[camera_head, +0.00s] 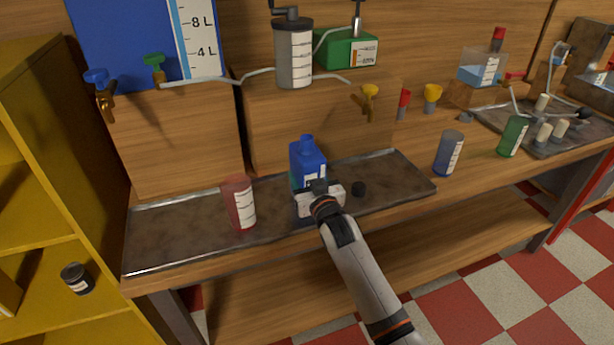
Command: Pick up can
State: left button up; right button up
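A blue can (306,160) with a narrow neck and a pale label stands upright on the dark metal tray (175,235) at the front of the bench. My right arm reaches in from the bottom. Its gripper (318,188) is right in front of the can's lower part and hides some of it. I cannot tell whether the fingers touch or enclose the can. My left gripper is not in view.
Grey-blue (448,153) and green (513,136) cylinders stand further right. A wooden block (325,115) rises behind the can.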

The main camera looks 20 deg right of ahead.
jog(key=shift+r, duration=0.15)
jog(key=shift+c, duration=1)
